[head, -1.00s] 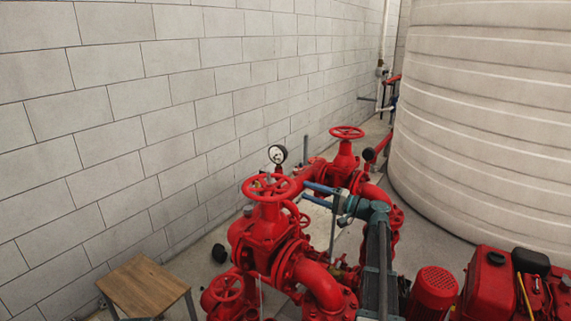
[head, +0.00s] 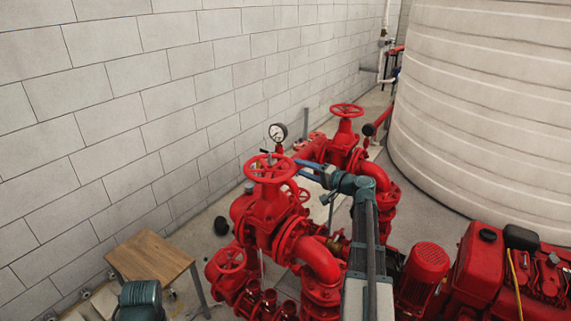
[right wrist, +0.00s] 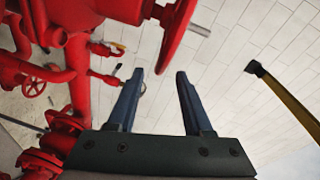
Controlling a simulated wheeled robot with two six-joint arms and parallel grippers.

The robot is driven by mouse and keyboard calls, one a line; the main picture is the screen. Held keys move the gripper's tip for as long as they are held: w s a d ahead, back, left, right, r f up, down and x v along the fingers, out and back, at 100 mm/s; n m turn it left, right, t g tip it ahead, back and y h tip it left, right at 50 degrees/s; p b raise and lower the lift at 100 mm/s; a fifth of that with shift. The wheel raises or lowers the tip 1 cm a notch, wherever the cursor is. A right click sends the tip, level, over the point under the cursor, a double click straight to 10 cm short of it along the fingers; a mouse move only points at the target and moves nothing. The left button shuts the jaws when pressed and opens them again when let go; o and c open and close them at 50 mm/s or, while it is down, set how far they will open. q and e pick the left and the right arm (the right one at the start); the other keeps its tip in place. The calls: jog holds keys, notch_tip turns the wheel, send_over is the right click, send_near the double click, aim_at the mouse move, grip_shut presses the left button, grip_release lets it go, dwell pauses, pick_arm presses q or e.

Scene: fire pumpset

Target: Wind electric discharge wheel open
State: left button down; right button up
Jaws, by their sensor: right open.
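A large red handwheel (head: 270,168) lies flat on top of the near red valve, left of centre in the head view. A second red handwheel (head: 346,110) tops the valve farther back. No label shows which one is the electric discharge wheel. My right gripper (head: 301,170) is open and empty, just right of the near wheel's rim. In the right wrist view, its two blue fingers (right wrist: 160,74) stand apart, and a red wheel (right wrist: 178,35) shows edge-on beyond the tips. I cannot tell whether they touch. My left gripper is out of view.
A pressure gauge (head: 278,132) stands behind the near wheel. A wooden table (head: 150,256) and a teal machine part (head: 140,301) are lower left. A red engine (head: 515,275) and a large pale tank (head: 480,120) are on the right.

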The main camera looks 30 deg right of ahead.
aim_at(291, 164)
jog(key=x, duration=0.8)
jog(key=shift+b, duration=0.3)
jog(key=shift+c, duration=0.3)
jog(key=shift+a, duration=0.1)
grip_shut()
dwell(0.6)
